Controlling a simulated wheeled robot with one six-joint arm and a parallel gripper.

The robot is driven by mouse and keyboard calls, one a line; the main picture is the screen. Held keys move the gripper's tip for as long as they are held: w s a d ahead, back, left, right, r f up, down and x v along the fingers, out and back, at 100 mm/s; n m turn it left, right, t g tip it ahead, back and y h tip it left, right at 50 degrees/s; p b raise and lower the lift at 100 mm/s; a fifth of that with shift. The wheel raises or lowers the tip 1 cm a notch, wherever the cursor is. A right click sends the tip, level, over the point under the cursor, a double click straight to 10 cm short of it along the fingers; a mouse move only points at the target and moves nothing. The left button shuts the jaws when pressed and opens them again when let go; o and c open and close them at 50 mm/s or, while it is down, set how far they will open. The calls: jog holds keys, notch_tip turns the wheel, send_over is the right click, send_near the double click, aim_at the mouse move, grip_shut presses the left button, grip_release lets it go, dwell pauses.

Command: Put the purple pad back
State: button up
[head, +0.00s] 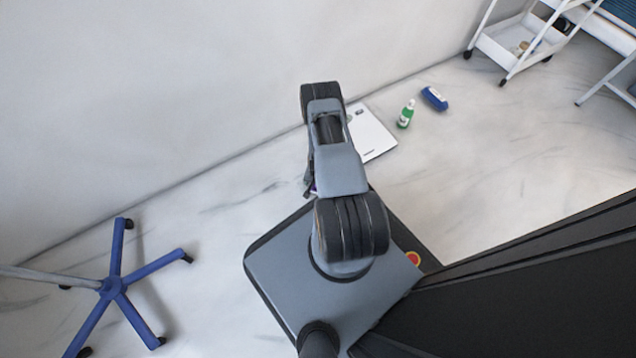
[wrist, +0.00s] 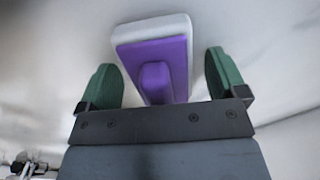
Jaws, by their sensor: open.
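The purple pad (wrist: 150,62) shows in the wrist view, with a purple face, a raised purple block and a pale grey-white border. It lies in line with the gap between the two green fingers of my gripper (wrist: 160,63). The fingers are spread, one on each side, with a gap visible to the pad on both sides. I cannot tell how far the pad is from the fingertips. In the head view my arm hides the gripper and nearly all of the pad; only a tiny purple speck shows beside the arm.
A white flat scale (head: 373,136) lies on the floor by the wall, with a green bottle (head: 406,114) and a blue object (head: 434,98) to its right. A white cart (head: 497,52) stands at the top right. A blue wheeled base (head: 112,288) stands at the lower left.

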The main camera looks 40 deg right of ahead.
notch_tip(320, 180, up, 12)
jog(key=p, duration=0.5)
jog(key=shift+f, duration=0.25)
jog(key=w+a+r+n, duration=0.2)
jog(key=r, duration=0.8)
jog(key=w+a+r+n+t, duration=0.1)
jog(key=w+a+r, duration=0.2)
jog(key=r, duration=0.8)
jog(key=w+a+r+n, duration=0.2)
jog(key=r, duration=0.8)
jog(key=s+a+r+n, duration=0.2)
jog(key=s+a+r, duration=0.3)
jog(key=r, duration=0.4)
jog(key=s+a+r+n+t, duration=0.1)
jog(key=s+a+r+n, duration=0.2)
jog(key=s+a+r, duration=0.2)
jog(key=s+r, duration=0.3)
jog(key=r, duration=0.1)
jog(key=shift+s+a+n+t+p, duration=0.25)
jog(key=shift+a+n+t+p, duration=0.05)
jog(key=shift+a+p, duration=0.05)
jog(key=shift+r, duration=0.1)
